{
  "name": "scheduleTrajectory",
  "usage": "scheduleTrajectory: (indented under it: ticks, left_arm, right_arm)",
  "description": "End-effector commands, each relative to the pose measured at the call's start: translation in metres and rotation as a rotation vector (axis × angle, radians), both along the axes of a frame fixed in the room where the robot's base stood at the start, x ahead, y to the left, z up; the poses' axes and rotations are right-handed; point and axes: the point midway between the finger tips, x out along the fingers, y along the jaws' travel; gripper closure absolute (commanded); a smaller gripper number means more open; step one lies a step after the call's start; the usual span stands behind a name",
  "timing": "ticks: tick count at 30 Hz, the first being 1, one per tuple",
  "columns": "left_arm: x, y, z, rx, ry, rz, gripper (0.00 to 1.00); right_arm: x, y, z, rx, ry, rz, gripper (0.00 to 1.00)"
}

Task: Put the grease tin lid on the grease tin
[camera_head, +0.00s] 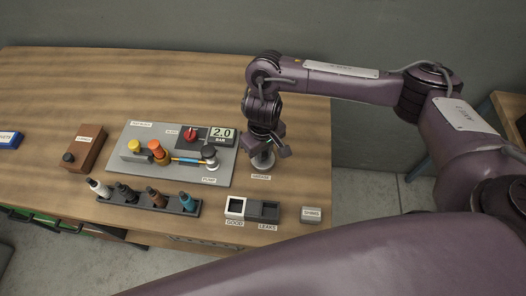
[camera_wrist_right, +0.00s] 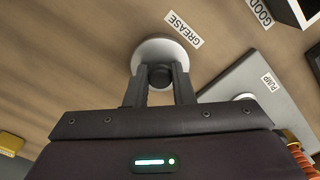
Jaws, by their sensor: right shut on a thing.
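My right gripper (camera_head: 264,146) points down at the right part of the table. In the right wrist view its fingers (camera_wrist_right: 160,80) are shut on the dark knob of the grease tin lid (camera_wrist_right: 160,76). A pale round grey shape (camera_wrist_right: 163,50) lies around and behind the knob, beside the GREASE label. In the head view the pale round top (camera_head: 263,160) shows just under the fingers, by the same label. The grease tin's side is hidden, so I cannot tell whether lid and tin touch. My left gripper is out of view.
A grey pump panel (camera_head: 225,178) with a red knob and a 2.0 gauge stands left of the gripper. A rack of bottles (camera_head: 150,203), GOOD and LEAKS bins (camera_head: 252,209) and a small grey block (camera_head: 311,214) are in front. The table's right edge is close.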

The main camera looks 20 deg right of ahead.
Motion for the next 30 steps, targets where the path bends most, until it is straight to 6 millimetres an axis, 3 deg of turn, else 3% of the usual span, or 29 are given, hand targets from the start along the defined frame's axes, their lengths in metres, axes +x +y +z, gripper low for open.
scheduleTrajectory:
  ticks: [7, 8, 13, 23, 30]
  left_arm:
    - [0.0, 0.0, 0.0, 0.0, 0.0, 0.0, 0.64]
    - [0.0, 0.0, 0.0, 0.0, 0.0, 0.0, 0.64]
    - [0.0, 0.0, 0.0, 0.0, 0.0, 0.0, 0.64]
    - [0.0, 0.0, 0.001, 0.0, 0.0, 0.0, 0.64]
    - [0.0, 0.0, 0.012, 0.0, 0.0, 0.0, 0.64]
  right_arm:
    - [0.0, 0.0, -0.003, 0.001, 0.001, 0.0, 1.0]
    - [0.0, 0.0, -0.003, 0.001, 0.001, 0.0, 0.77]
    - [0.0, 0.0, -0.003, 0.001, 0.001, 0.0, 0.56]
    - [0.0, 0.0, 0.001, 0.0, -0.001, 0.001, 0.56]
    - [0.002, 0.0, 0.04, 0.0, -0.006, 0.004, 0.56]
